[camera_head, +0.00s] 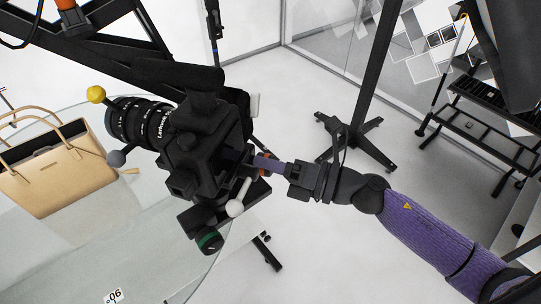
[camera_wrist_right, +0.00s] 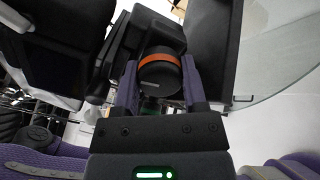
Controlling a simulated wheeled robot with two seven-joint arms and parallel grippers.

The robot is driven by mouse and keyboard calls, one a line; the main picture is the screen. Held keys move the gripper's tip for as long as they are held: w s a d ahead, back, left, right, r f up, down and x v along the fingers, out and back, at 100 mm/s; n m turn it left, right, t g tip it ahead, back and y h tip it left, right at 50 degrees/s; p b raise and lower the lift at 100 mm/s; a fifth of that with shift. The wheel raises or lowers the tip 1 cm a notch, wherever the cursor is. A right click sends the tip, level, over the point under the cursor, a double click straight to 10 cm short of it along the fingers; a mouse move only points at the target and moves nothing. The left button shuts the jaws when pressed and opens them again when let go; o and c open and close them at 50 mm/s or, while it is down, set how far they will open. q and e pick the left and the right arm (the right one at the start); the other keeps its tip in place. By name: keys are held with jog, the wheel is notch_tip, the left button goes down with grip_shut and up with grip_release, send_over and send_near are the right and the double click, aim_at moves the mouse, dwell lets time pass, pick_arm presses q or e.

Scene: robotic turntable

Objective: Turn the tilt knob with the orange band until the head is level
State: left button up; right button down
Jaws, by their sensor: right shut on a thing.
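The tilt knob with the orange band (camera_wrist_right: 158,60) is a black cylinder between the two purple fingers of my right gripper (camera_wrist_right: 160,85) in the right wrist view. The right gripper (camera_head: 262,162) is shut on it, one finger on each side. In the head view the gripper reaches the head from the right and mostly hides the knob. The black head (camera_head: 205,150) carries a camera with a large lens (camera_head: 140,122) pointing left. From this angle I cannot tell whether the head is level. My left gripper is in neither view.
Another knob with a green band (camera_head: 210,243) is low on the head. A tan handbag (camera_head: 60,180) stands on a glass turntable (camera_head: 130,255) at left. A black stand (camera_head: 350,140) is behind.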

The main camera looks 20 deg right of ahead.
jog(key=shift+m+p, duration=1.1)
jog(key=shift+m, duration=1.2)
jog(key=shift+c, duration=0.7)
grip_release()
jog(key=b+v, duration=0.3)
jog(key=v, duration=0.7)
